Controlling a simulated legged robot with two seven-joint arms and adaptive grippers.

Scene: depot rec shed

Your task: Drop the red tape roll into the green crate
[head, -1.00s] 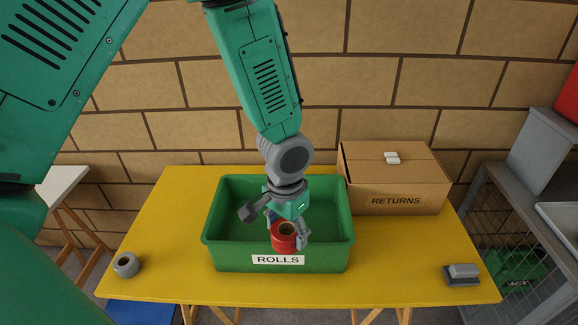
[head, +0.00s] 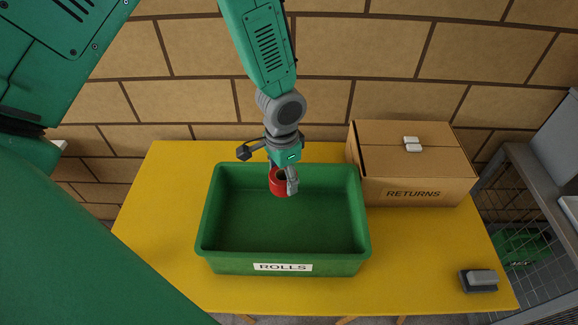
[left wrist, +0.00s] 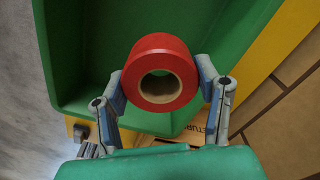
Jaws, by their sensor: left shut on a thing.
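The red tape roll (head: 275,186) is held between the fingers of my left gripper (head: 284,184). In the left wrist view, the red roll (left wrist: 152,50) sits between the two fingers (left wrist: 165,92) with its hole facing the camera. In the head view the roll appears against the back inner wall of the green crate (head: 225,262), left of its middle. Its exact height against the rim is hard to tell. The crate is labelled ROLLS, and its visible inside is empty. Green crate wall (left wrist: 64,60) shows behind the roll in the left wrist view. My right gripper is not in view.
The crate stands on a yellow table (head: 420,265). A grey-and-black block (head: 478,281) lies at the front right. A wire cage (head: 520,250) is beyond the table.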

